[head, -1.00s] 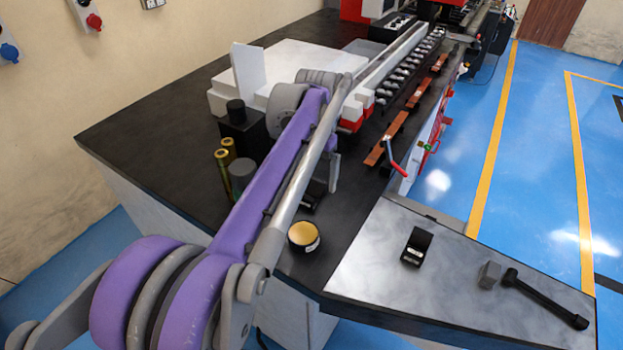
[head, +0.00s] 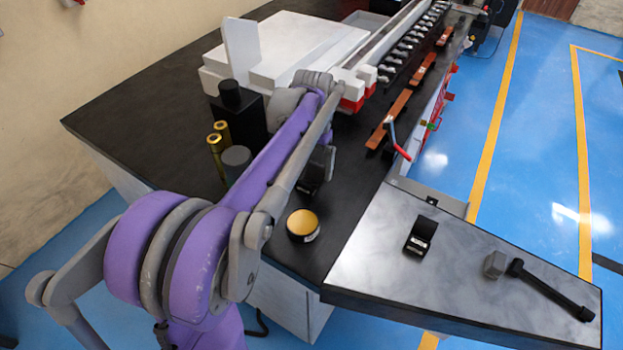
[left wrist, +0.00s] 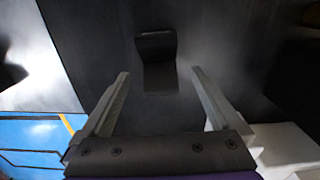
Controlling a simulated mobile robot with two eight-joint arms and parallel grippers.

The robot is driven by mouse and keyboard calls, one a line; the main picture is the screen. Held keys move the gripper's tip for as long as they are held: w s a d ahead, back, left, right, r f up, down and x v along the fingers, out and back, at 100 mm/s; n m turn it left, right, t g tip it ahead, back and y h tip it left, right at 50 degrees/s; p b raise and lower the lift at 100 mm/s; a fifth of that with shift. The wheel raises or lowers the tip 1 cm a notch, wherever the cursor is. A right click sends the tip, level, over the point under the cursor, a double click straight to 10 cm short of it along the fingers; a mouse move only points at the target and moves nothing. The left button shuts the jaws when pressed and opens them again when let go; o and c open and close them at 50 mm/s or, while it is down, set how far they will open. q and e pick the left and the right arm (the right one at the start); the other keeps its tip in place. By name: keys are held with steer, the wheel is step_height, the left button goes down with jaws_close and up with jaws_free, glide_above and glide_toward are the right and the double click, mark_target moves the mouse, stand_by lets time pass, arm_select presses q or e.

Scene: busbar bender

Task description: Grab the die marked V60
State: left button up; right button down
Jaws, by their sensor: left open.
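A small black L-shaped die (left wrist: 157,60) lies on the dark bench top in the left wrist view. It is between and just beyond the fingertips of my open left gripper (left wrist: 160,74), and they do not hold it. In the head view a black block (head: 307,187), partly hidden by my left gripper (head: 322,165), lies under it. Another black die (head: 420,236) with a pale label stands on the grey side plate. I cannot read V60 on either. My right gripper is not in view.
A round yellow-topped tin (head: 303,225) stands close to my left gripper. Brass cylinders (head: 217,150) and a black block (head: 240,112) stand left of the arm. A hammer-like tool (head: 545,288) lies on the side plate (head: 370,260). Copper bars (head: 395,110) lie along the bench.

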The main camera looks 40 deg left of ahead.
mark_target(312, 180)
arm_select(q)
step_height(312, 180, down, 4)
steer(key=shift+r, duration=0.25)
jaws_close()
stand_by(0.4)
steer(key=shift+r, duration=0.1)
